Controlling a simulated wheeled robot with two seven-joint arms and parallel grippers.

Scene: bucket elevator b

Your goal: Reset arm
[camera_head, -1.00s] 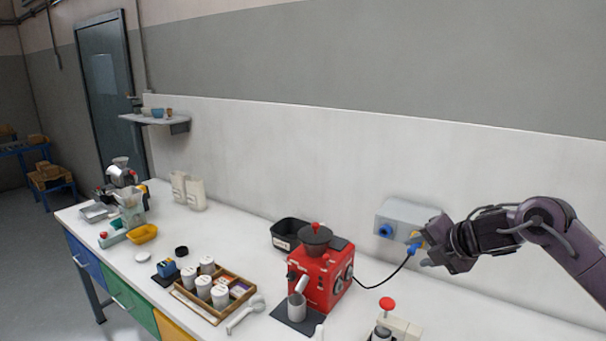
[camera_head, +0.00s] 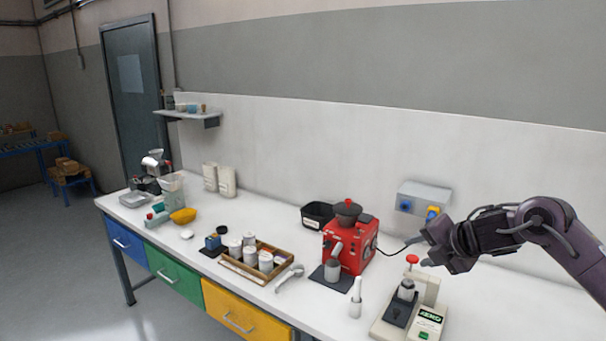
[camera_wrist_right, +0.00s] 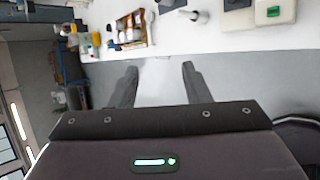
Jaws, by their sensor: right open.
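My right gripper (camera_head: 432,256) reaches in from the right in the head view, in front of the wall socket box and above the bench. In the right wrist view its two fingers (camera_wrist_right: 158,84) are apart with nothing between them. My left gripper is in neither view. The red grinder (camera_head: 349,240) stands on the bench to the left of the right gripper. The gripper looks apart from the plug.
A white press-like device with a red knob (camera_head: 412,259) stands below the right gripper. Coloured drawers face the front.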

